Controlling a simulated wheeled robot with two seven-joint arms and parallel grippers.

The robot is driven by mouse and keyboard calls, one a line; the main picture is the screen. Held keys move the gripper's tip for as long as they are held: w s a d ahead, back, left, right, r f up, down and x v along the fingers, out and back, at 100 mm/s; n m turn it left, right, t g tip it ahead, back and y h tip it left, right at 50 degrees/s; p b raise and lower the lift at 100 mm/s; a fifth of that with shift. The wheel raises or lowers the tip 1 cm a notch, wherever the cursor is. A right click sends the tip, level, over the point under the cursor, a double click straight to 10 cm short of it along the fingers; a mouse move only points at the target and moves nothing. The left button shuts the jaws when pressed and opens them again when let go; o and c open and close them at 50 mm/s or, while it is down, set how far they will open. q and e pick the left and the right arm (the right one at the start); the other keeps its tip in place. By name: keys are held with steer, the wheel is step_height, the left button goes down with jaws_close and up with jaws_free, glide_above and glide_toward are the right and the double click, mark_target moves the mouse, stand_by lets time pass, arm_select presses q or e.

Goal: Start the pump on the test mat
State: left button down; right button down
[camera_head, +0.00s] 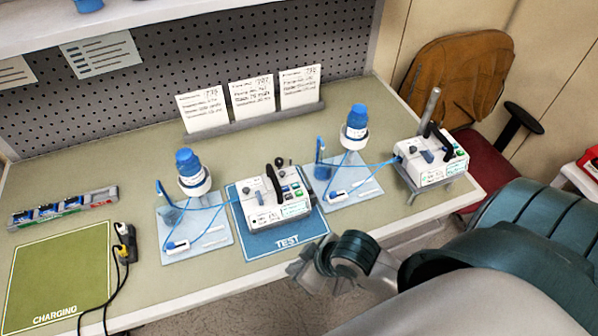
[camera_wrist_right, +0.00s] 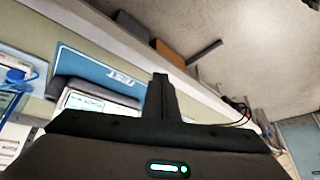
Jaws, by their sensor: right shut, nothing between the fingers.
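The blue test mat (camera_head: 290,241) lies on the bench near its front edge, and a white pump (camera_head: 272,212) with a dark handle and coloured buttons stands on it. A blue tube joins this pump to the clear tray at its left. My right gripper (camera_head: 303,268) is in front of the bench edge, just below the mat, apart from the pump. In the right wrist view its fingers (camera_wrist_right: 163,96) are shut and empty. That view also shows the test mat (camera_wrist_right: 112,74) and part of a white pump (camera_wrist_right: 98,103). My left gripper is not in view.
Clear trays (camera_head: 196,240) with blue-capped bottles (camera_head: 190,170) flank the mat. A second pump (camera_head: 430,160) stands on a bracket at the right. A green charging mat (camera_head: 58,275), cables (camera_head: 125,245) and a grey rack (camera_head: 62,208) are at the left. Cards (camera_head: 252,95) stand behind.

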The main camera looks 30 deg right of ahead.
steer(key=w, duration=0.1)
steer(key=w+r+n+y, duration=0.1)
steer(key=w, duration=0.1)
steer(key=w+a+r+y, duration=0.1)
steer(key=shift+w+a, duration=0.1)
steer(key=shift+w, duration=0.15)
steer(key=w+d+r+y, duration=0.2)
steer(key=w+r, duration=0.1)
steer(key=w, duration=0.1)
step_height(320, 180, up, 10)
steer(key=r+m, duration=0.1)
steer(key=m, duration=0.3)
glide_above(304, 194)
steer(key=shift+f, duration=0.25)
steer(key=shift+s+a+f, duration=0.1)
step_height(304, 194, down, 6)
steer(key=b, duration=0.7)
steer(key=shift+f+b, duration=0.4)
steer(key=shift+f, duration=0.9)
steer(key=shift+f, duration=0.35)
